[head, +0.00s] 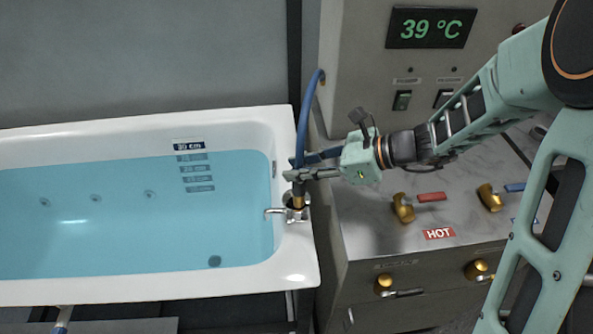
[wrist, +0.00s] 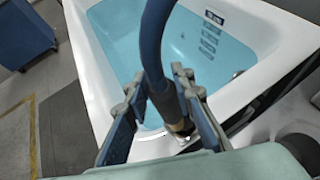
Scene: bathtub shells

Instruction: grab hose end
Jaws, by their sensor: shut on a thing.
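The blue hose (head: 305,115) comes out of the side of the grey cabinet and bends down to the tub's right rim. Its brass end (head: 299,199) points down just above the chrome tap (head: 285,212); I cannot tell whether they touch. My gripper (head: 298,174) reaches in from the right and is shut on the hose just above the brass. In the wrist view the hose (wrist: 154,40) runs down between my two fingers (wrist: 158,94), with the brass end (wrist: 179,127) below them. The right finger hides part of the hose end.
The white bathtub (head: 299,262) holds blue water and has depth labels (head: 190,146) on its back wall. The cabinet (head: 350,60) carries a 39 °C display (head: 431,27).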

